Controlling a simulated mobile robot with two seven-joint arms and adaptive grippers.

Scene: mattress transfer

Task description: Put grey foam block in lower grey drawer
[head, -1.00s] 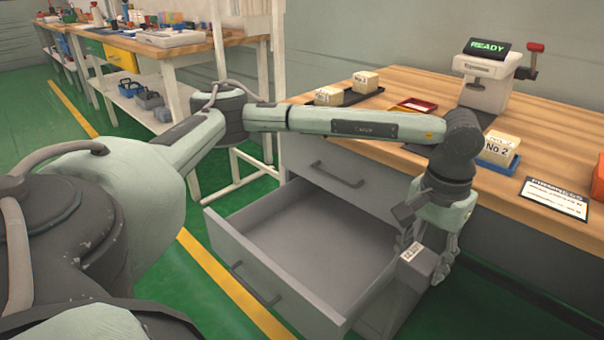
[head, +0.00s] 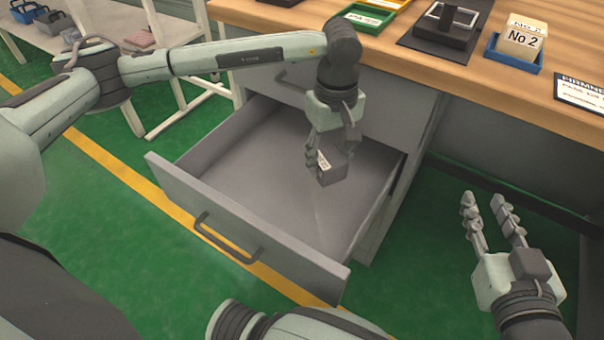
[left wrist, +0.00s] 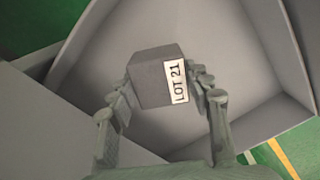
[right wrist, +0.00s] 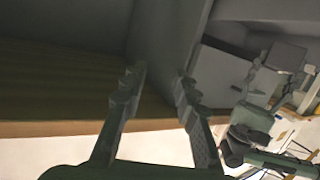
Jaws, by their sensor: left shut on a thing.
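The grey foam block (head: 333,170) with a white label is held by my left gripper (head: 328,158), over the open lower grey drawer (head: 240,170). In the left wrist view the block (left wrist: 150,82), labelled LOT 21, sits between the two fingers (left wrist: 163,100) with the drawer's bare floor (left wrist: 225,75) beyond it. The block appears above the floor; the exact gap cannot be told. The drawer is pulled out and looks empty. My right gripper (head: 487,215) is open and empty, right of the drawer, over the green floor.
The wooden worktop (head: 420,65) above the drawers carries a blue tray (head: 514,55) with No 2 blocks, a green tray (head: 365,17) and a black device (head: 447,27). The drawer's front panel (head: 240,220) stands out over the floor. A shelf with bins is at upper left.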

